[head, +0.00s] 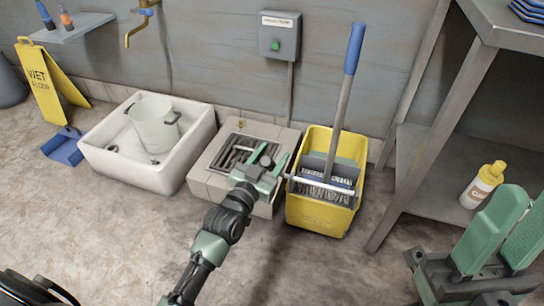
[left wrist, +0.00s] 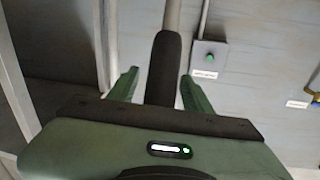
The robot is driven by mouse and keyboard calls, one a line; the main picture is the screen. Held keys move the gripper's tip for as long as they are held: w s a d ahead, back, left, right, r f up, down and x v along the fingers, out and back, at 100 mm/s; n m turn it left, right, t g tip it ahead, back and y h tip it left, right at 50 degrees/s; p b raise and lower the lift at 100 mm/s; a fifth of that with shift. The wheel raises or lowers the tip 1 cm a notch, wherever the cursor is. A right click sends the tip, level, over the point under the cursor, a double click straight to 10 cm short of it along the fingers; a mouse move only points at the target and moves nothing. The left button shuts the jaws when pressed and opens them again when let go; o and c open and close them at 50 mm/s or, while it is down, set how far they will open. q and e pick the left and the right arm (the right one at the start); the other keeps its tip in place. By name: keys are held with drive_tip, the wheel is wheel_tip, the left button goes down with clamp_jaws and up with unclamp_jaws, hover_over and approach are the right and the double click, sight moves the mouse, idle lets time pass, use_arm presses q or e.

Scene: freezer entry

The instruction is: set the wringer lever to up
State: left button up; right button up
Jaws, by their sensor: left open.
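The yellow mop bucket (head: 322,215) stands right of centre with a grey wringer in its top. The wringer lever (head: 322,184) is a pale bar lying nearly level across the bucket's front, reaching left past the rim towards my left gripper (head: 272,160). In the left wrist view, the lever's dark grip (left wrist: 166,65) lies between my left gripper's two parted green fingers (left wrist: 158,85). I cannot tell whether either finger touches it. My right gripper (head: 522,225) is at the lower right, its fingers apart, with nothing seen between them.
A mop with a blue-ended handle (head: 355,48) leans up out of the bucket. A floor drain box (head: 205,165) and a white sink (head: 150,178) stand to the left. A steel table leg (head: 400,190) rises close on the right. The floor in front is clear.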

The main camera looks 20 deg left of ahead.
use_arm(q)
clamp_jaws()
idle(1.4)
